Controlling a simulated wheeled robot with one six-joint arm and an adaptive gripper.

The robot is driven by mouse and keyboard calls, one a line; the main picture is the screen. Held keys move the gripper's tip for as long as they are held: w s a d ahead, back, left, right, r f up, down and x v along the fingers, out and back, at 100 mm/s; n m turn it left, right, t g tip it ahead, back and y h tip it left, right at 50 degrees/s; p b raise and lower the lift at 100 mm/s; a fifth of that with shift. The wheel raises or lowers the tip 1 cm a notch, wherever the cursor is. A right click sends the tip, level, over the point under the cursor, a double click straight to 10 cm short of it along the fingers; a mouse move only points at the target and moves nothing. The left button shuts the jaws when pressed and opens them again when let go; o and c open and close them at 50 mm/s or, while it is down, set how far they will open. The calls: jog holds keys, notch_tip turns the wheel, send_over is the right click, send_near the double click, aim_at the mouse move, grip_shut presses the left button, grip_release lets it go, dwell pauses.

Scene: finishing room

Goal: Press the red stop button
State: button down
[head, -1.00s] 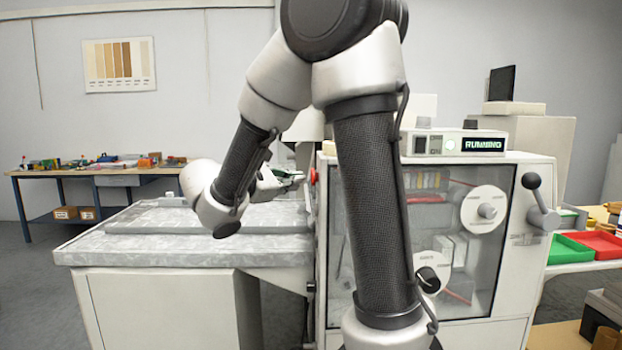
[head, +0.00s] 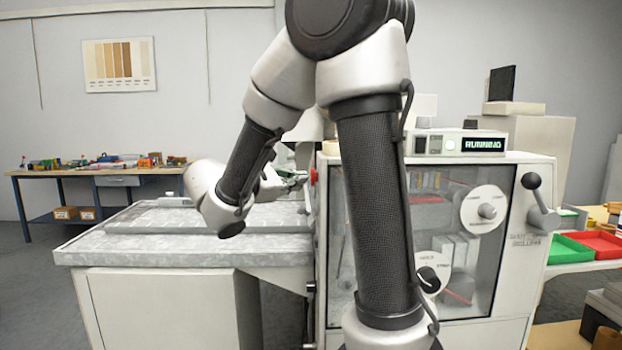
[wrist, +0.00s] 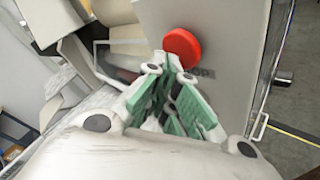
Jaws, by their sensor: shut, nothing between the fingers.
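The red stop button (wrist: 184,47) is a round red knob on the pale side panel of the machine, with part of a dark label below it in the wrist view. In the head view the button (head: 313,176) is a small red shape at the machine's left edge. My gripper (wrist: 168,72) is shut and empty, its green-padded fingers together. Its tips appear just below the button in the wrist view; I cannot tell whether they touch it. In the head view my gripper (head: 297,180) is at the left of the button, pointing right.
The machine's display (head: 482,145) reads "RUNNING". A grey-topped table (head: 180,250) lies under my forearm. A black-knobbed lever (head: 540,205) is on the machine's right. Green (head: 569,250) and red (head: 605,243) trays stand far right. A workbench (head: 95,172) stands at the back left.

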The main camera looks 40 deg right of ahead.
jog(key=shift+s+d, duration=0.2)
jog(key=shift+d, duration=0.15)
dwell(0.7)
jog(key=shift+w+a, duration=0.1)
dwell(0.4)
jog(key=shift+w+a, duration=0.35)
jog(key=shift+a, duration=0.25)
jog(key=shift+w+a, duration=0.7)
jog(key=shift+a, duration=0.35)
jog(key=shift+w+a, duration=0.7)
jog(key=shift+a, duration=0.3)
